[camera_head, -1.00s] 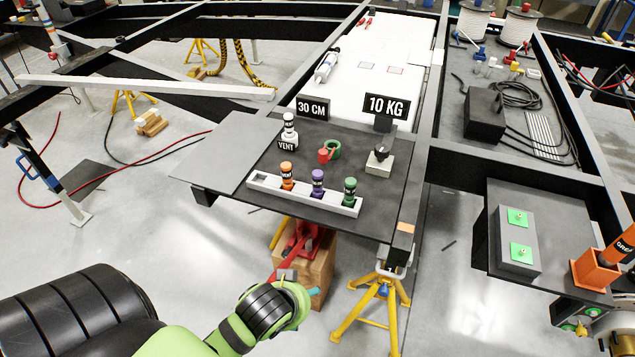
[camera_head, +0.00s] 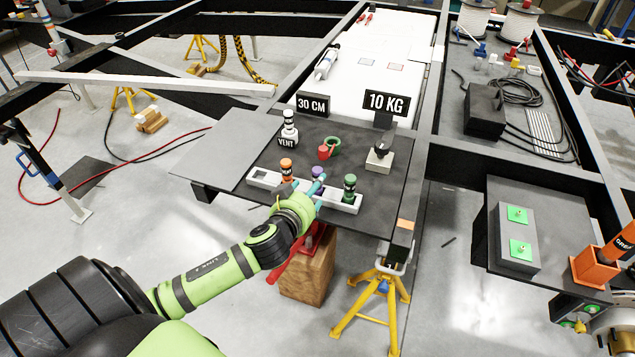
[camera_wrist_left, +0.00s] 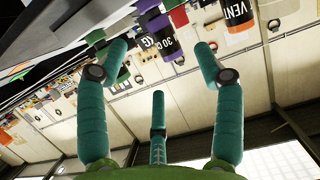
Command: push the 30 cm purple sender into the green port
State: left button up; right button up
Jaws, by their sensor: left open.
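The purple sender (camera_head: 318,172) stands in the middle of a pale rack (camera_head: 262,178), between an orange sender (camera_head: 286,167) and a green sender (camera_head: 350,186). My left gripper (camera_head: 308,186) is at the rack's near side, its teal fingers spread close to the purple sender, partly hiding it. In the left wrist view the fingers (camera_wrist_left: 160,60) are apart, with the purple sender (camera_wrist_left: 157,30) ahead between them; I cannot tell whether they touch it. Several green parts could be the green port, among them green rings (camera_head: 592,312) at lower right; I cannot tell which. My right gripper is out of view.
Signs reading 30 CM (camera_head: 312,105) and 10 KG (camera_head: 386,104), a VENT piece (camera_head: 289,130) and a red-and-green part (camera_head: 328,150) stand behind the rack. A grey box with green pads (camera_head: 535,240) and an orange holder (camera_head: 590,271) are at right, across a chassis gap.

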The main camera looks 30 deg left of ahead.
pick_arm(q)
jog(key=shift+w+a, duration=0.2)
jog(key=shift+w, duration=0.5)
jog(key=shift+p+x, duration=0.65)
jog(key=shift+x, duration=2.35)
jog(key=shift+c, duration=0.4)
jog(key=c, duration=1.2)
